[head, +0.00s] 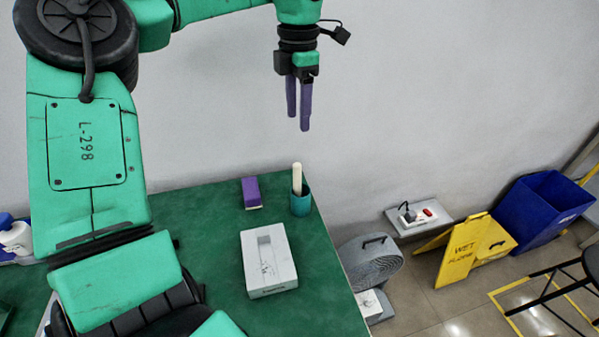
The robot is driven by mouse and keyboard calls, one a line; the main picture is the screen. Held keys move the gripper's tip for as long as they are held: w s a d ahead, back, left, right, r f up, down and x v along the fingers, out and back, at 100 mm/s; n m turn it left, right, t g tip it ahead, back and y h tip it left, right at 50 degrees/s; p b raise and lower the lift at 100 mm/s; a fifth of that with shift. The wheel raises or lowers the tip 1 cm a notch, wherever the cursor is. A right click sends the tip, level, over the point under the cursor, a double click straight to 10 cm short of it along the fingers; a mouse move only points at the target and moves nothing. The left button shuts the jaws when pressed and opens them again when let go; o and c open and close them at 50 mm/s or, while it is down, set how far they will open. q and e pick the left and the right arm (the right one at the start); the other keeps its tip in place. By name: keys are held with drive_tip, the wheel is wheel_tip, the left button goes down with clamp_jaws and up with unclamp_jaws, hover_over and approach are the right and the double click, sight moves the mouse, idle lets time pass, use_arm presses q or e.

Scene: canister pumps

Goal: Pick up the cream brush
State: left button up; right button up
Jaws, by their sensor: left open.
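A cream stick-like handle (297,177), which appears to be the cream brush, stands upright in a teal cup (300,203) near the back right of the green table (205,225). Its lower part is hidden inside the cup. My left gripper (298,120), with purple fingers pointing down, hangs above the cup, clear of the handle. It is open and nothing shows between its fingers. My right gripper is not in view.
A purple block (251,192) lies left of the cup. A white box (268,260) lies nearer on the table. White bottles (16,238) stand at the far left. A grey fan (371,264), yellow wet-floor sign (463,249) and blue bin (548,210) are beyond the table's right edge.

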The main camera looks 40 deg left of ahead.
use_arm(q)
hover_over(297, 163)
wheel_tip(297, 163, down, 6)
drive_tip(key=shift+s+r, duration=0.1)
wheel_tip(297, 163, down, 7)
drive_tip(key=shift+f+p, duration=0.2)
drive_tip(key=shift+p, duration=0.8)
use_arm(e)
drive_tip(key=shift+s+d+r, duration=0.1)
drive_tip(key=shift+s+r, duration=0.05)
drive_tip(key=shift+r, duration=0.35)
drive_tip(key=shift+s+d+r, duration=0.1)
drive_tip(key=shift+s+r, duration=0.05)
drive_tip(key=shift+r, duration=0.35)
use_arm(q)
clamp_jaws()
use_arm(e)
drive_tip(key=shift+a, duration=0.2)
